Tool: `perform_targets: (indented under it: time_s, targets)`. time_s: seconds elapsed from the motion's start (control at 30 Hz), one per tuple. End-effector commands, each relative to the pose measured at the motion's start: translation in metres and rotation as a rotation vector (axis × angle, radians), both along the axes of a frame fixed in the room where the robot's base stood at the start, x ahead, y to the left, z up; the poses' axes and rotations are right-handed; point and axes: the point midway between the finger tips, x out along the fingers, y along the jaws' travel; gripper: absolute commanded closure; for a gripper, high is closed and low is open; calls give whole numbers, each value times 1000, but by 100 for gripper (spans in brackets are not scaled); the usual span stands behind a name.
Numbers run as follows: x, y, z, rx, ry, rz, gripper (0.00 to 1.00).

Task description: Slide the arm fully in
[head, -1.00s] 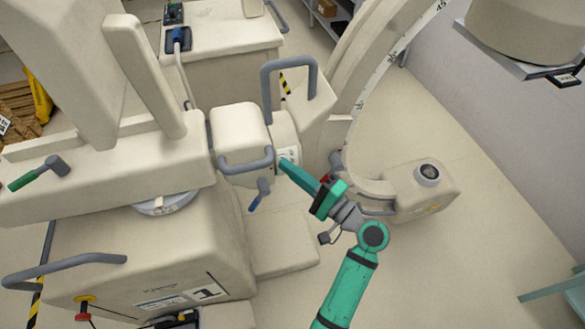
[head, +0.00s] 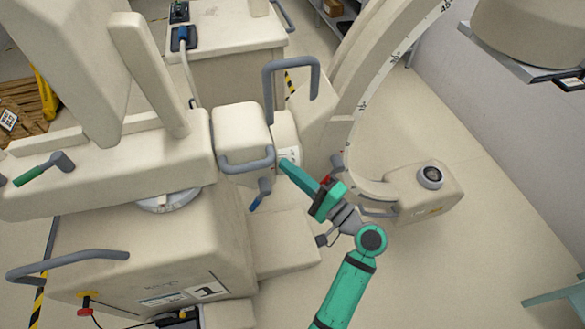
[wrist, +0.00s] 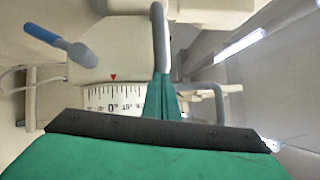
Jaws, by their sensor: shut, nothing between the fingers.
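The beige C-arm machine has a block-shaped housing (head: 240,128) with a grey front handle (head: 247,166). A sliding arm section with a white scale label (head: 289,154) comes out of its right side. In the wrist view the scale (wrist: 112,98) shows a red triangle close to the 0 mark. A blue-tipped lever (head: 260,196) hangs below the housing and shows in the wrist view too (wrist: 60,42). My teal gripper (head: 284,164) is shut and empty, its tips beside the scale and the handle's right end. In the wrist view its fingers (wrist: 163,98) point at the grey handle; contact is unclear.
A tall grey handle (head: 290,72) stands on the section carrying the large curved C (head: 372,85). The detector box (head: 425,190) sits at the lower right. A green-tipped lever (head: 42,170) is at left. Bare floor (head: 460,270) lies to the right.

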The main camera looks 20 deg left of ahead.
Motion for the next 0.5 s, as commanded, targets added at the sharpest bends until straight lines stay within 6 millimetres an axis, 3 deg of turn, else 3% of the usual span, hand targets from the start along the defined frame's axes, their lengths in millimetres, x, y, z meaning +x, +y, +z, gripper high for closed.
perform_targets:
  time_s: [0.03, 0.13, 0.3, 0.5]
  targets:
    - [-4, 8, 2, 2, -6, 27, 100]
    - [-1, -4, -1, 1, -5, 23, 100]
    - [8, -37, -8, 3, 0, 4, 100]
    - [-5, -74, -14, 2, 2, -6, 100]
